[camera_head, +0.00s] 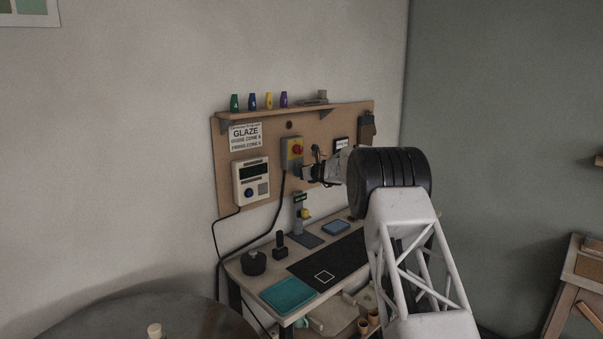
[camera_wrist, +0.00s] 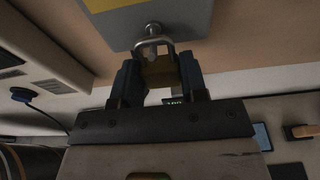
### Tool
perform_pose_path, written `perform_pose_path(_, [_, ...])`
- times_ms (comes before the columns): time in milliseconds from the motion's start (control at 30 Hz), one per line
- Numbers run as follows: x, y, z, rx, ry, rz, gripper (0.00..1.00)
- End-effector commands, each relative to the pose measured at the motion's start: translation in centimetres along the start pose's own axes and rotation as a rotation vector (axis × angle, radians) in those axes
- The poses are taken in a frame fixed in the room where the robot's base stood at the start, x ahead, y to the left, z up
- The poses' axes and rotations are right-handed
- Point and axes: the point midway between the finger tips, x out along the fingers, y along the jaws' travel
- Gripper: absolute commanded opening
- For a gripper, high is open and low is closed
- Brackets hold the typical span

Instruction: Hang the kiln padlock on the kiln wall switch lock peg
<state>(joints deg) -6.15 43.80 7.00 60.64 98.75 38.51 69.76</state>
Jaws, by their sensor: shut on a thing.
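The kiln wall switch (camera_head: 292,153) is a grey and yellow box with a red knob on the wooden wall board. Its grey lower part (camera_wrist: 185,22) fills the top of the wrist view, with the metal lock peg (camera_wrist: 153,29) sticking out of it. My gripper (camera_wrist: 160,75) is shut on the brass padlock (camera_wrist: 160,72), holding its body between dark blue fingers. The padlock's steel shackle (camera_wrist: 141,45) points toward the switch and overlaps the peg in the picture; I cannot tell whether it is around the peg or just in front. In the head view my gripper (camera_head: 312,173) is beside the switch's lower right and hides the padlock.
A shelf (camera_head: 270,111) with several coloured bottles is above. Below is a bench with a black mat (camera_head: 345,258), a teal tray (camera_head: 288,295) and a grey stand (camera_head: 298,222).

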Motion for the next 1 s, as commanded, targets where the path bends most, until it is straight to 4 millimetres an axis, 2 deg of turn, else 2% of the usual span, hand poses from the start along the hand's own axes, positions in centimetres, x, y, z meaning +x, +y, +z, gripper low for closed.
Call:
perform_pose_path(133, [0.0,0.0,-0.2,0.001,0.001,0.000,0.15])
perform_pose_path(167, [0.0,0.0,-0.2,0.001,0.002,0.000,0.41])
perform_pose_path(300, [0.0,0.0,-0.1,0.001,0.001,0.000,0.63])
perform_pose_path(367, [0.0,0.0,-0.1,0.001,0.001,0.000,0.70])
perform_pose_path(767, [-0.2,0.0,-0.1,0.000,0.001,0.000,0.70])
perform_pose_path(1000, [-1.3,-0.1,0.1,0.000,0.000,-0.001,0.70])
